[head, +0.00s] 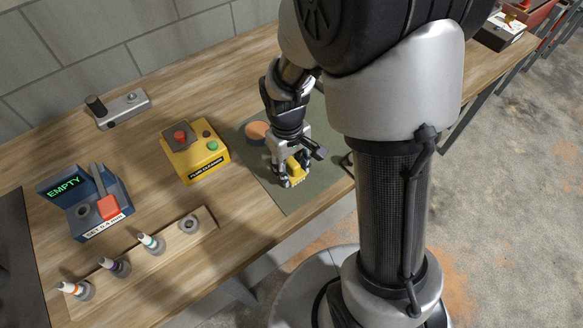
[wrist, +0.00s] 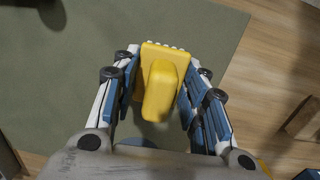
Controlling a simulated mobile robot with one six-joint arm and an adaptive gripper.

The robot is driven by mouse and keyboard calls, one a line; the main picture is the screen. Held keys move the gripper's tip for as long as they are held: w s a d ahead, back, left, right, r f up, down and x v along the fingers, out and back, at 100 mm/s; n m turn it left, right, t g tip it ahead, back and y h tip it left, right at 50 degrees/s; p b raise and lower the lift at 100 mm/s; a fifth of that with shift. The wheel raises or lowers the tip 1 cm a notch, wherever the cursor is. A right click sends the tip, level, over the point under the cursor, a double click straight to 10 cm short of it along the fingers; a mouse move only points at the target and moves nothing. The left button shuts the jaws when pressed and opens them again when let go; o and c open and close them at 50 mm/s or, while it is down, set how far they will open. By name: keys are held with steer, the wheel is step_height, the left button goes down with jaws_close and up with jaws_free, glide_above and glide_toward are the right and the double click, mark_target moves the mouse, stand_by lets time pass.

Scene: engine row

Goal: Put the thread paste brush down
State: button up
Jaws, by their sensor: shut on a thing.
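My gripper (head: 290,172) is shut on the thread paste brush (head: 296,166), a yellow brush. In the wrist view the yellow brush (wrist: 160,85) sits between the two fingers of my gripper (wrist: 160,90), with pale bristle tips along its far edge. The brush is over the green mat (head: 290,200), which also fills much of the wrist view (wrist: 60,75). I cannot tell whether the brush touches the mat.
An orange round thing (head: 257,131) lies on the mat behind my gripper. A yellow button box (head: 197,153) stands left of the mat. The mat's front part is clear.

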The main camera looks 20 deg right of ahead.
mark_target(289, 161)
steer(key=shift+r, duration=0.15)
steer(key=o, duration=1.4)
steer(key=shift+f, duration=0.2)
steer(key=r+p, duration=0.1)
steer(key=r, duration=0.3)
steer(key=r+p, duration=0.2)
steer(key=r, duration=0.2)
steer(key=r+p, duration=0.1)
steer(key=r, duration=0.3)
steer(key=shift+w+a+r, duration=0.1)
steer(key=shift+a+r, duration=0.2)
steer(key=shift+r, duration=0.05)
steer(key=s+r+m+t, duration=0.3)
steer(key=s+r+t, duration=0.2)
steer(key=s+r, duration=0.8)
steer(key=shift+s+d+m, duration=0.3)
steer(key=shift+s+d, duration=0.05)
steer(key=shift+s, duration=0.8)
steer(key=shift+r, duration=0.15)
